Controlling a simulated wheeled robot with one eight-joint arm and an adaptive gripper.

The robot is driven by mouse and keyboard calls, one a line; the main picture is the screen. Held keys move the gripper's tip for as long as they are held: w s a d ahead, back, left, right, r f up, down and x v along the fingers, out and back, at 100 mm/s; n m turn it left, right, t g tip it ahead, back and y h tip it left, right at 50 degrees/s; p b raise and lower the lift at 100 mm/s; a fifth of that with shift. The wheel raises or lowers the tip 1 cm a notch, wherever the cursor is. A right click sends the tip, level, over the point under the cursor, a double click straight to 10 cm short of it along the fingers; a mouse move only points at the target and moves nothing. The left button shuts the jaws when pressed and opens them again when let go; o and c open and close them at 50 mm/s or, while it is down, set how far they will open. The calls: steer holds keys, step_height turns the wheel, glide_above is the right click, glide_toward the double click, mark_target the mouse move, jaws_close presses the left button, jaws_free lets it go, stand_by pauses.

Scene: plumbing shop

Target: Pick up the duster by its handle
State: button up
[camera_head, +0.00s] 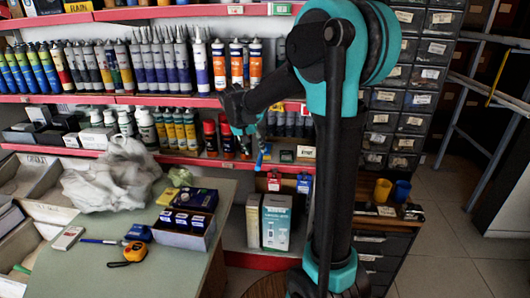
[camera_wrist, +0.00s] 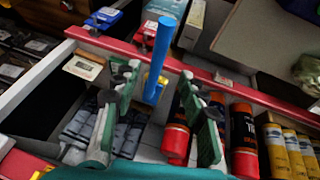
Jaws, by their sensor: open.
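A blue rod (camera_wrist: 163,48), which looks like the duster's handle, shows in the wrist view between and beyond my fingertips. Its far end sticks out past the red shelf edge. The duster's head cannot be made out. My gripper (camera_wrist: 158,78) is open, with one green finger on each side of the rod's line. I cannot tell whether either finger touches it. In the head view my gripper (camera_head: 248,132) is at the middle shelf, and a small blue piece of the rod (camera_head: 260,160) shows just below it.
Red and black spray cans (camera_wrist: 244,140) stand close to my right finger, with yellow bottles (camera_wrist: 283,145) beyond. Dark-capped containers (camera_wrist: 80,125) are at the left. The red shelf edge (camera_wrist: 225,77) crosses in front. A counter (camera_head: 90,270) with a tape measure and boxes stands left.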

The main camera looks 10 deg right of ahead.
mark_target(259, 159)
steer(key=shift+x, duration=4.35)
steer(key=shift+s+d, duration=0.1)
steer(key=shift+s, duration=0.05)
jaws_close()
